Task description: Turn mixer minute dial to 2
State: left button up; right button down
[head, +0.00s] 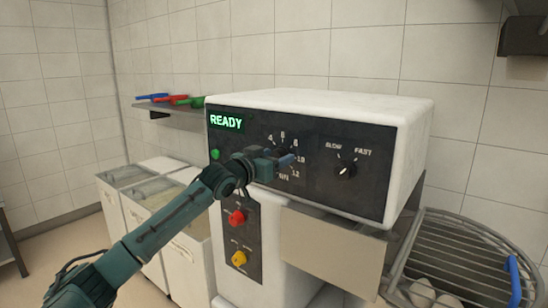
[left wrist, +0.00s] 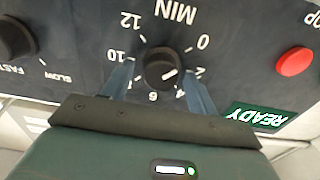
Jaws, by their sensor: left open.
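The minute dial (left wrist: 162,68) is a round black knob on the mixer's dark panel, with numbers around it and the word MIN, upside down in the left wrist view. Its white mark points toward the side of 2 and 4; I cannot tell the exact number. My left gripper (left wrist: 158,82) is open, with one finger on each side of the knob; I cannot tell whether they touch it. In the head view my left gripper (head: 274,166) is at the panel and hides the dial. The mixer (head: 408,140) is a white box whose display (head: 226,121) reads READY. My right gripper is out of view.
A SLOW/FAST knob (head: 347,169) sits right of the dial. A red button (left wrist: 295,62) is near the display. Red (head: 237,217) and yellow (head: 239,258) knobs are lower down. A wire guard (head: 470,246) is at the right, and a shelf (head: 187,110) with coloured scoops is behind.

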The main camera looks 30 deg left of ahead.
pick_arm(q)
jog(key=shift+c, duration=0.3)
jog(key=c, duration=0.9)
jog(key=shift+r+m+p, duration=0.2)
jog(key=shift+m+p, duration=0.6)
jog(key=shift+p, duration=0.3)
jog(key=shift+m+p, duration=1.15)
jog(key=shift+m, duration=0.05)
jog(key=shift+m+p, duration=0.6)
jog(key=shift+m, duration=0.2)
jog(key=shift+d+f+m+p, duration=0.15)
jog(key=shift+m+p, duration=0.55)
jog(key=shift+m, duration=0.8)
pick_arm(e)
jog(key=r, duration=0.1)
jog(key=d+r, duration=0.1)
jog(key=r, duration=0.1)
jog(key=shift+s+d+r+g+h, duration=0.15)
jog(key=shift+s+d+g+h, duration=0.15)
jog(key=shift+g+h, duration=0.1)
pick_arm(q)
jog(key=shift+f, duration=0.1)
